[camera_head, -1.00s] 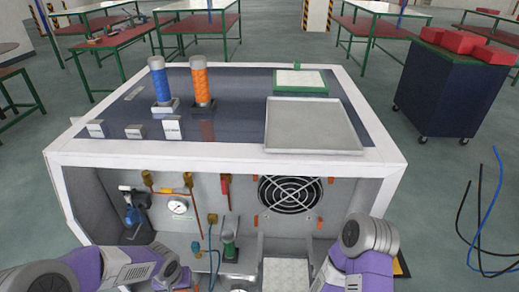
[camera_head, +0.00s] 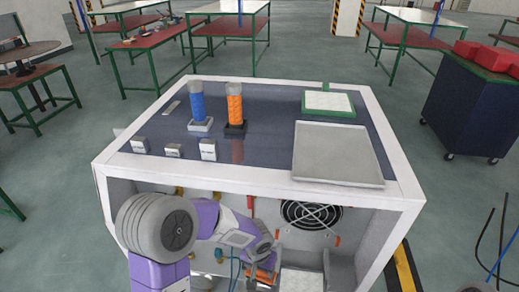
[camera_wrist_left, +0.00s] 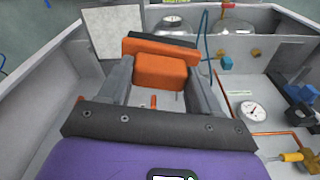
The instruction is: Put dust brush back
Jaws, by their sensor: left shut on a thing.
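The dust brush (camera_wrist_left: 160,68) shows in the left wrist view as an orange block with a wider orange and dark bar along its far side. It also shows small and low in the head view (camera_head: 262,276), partly covered by my gripper. My left gripper (camera_wrist_left: 160,80) is shut on the orange block, one grey finger on each side. In the head view my left gripper (camera_head: 262,262) is inside the open front of the white-framed generator cabinet (camera_head: 260,180). Bristles cannot be made out. My right gripper is not in view.
On the cabinet top stand a blue cylinder (camera_head: 197,103), an orange cylinder (camera_head: 235,103), a grey tray (camera_head: 337,155) and a green-framed pad (camera_head: 328,102). Inside are a fan (camera_head: 311,214), a gauge (camera_wrist_left: 253,111), pipes and valves. A light panel (camera_wrist_left: 118,30) stands beside the brush.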

